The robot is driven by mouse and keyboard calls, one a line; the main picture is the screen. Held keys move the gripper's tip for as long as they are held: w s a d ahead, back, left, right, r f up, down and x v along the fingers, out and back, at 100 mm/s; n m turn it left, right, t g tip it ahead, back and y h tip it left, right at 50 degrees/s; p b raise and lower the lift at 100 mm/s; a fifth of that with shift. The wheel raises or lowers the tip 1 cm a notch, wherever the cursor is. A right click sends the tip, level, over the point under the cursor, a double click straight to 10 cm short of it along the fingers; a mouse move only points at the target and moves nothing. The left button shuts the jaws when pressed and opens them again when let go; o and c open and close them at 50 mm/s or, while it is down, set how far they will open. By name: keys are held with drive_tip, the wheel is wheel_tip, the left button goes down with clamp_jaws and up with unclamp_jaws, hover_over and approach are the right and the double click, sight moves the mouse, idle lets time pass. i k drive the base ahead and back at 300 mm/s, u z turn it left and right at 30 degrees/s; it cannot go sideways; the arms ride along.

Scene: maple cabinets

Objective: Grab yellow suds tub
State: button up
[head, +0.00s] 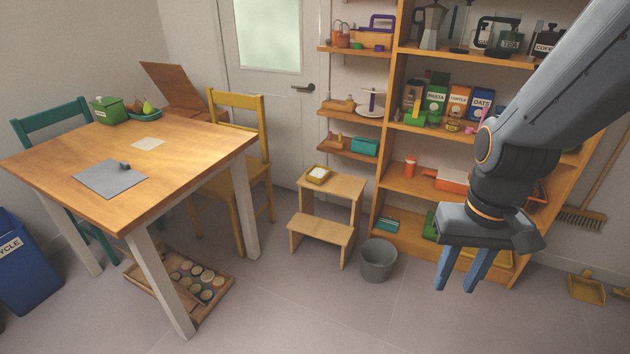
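A small yellow tub (318,175) with white contents, which looks like the suds tub, sits on the top step of the wooden step stool (345,186). My gripper (457,287) hangs at the right of the head view, its two blue-grey fingers pointing down and apart. It is open, with nothing seen between the fingers. It is well to the right of the tub and appears nearer the camera. The tub is in plain view, with nothing in front of it.
A grey bucket (378,261) stands on the floor right of the stool. A maple shelf unit (405,184) full of goods stands behind my arm. A wooden table (190,150) and yellow chair (243,184) are left of the stool. The floor in front is clear.

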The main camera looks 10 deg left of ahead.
sight(318, 175)
drive_tip(key=z, duration=0.45)
drive_tip(key=k, duration=0.15)
drive_tip(key=u, duration=1.55)
drive_tip(key=i, duration=1.65)
drive_tip(key=z, duration=0.65)
drive_tip(key=i, duration=0.7)
drive_tip(key=z, duration=0.95)
drive_tip(key=i, duration=0.25)
drive_tip(key=z, duration=0.2)
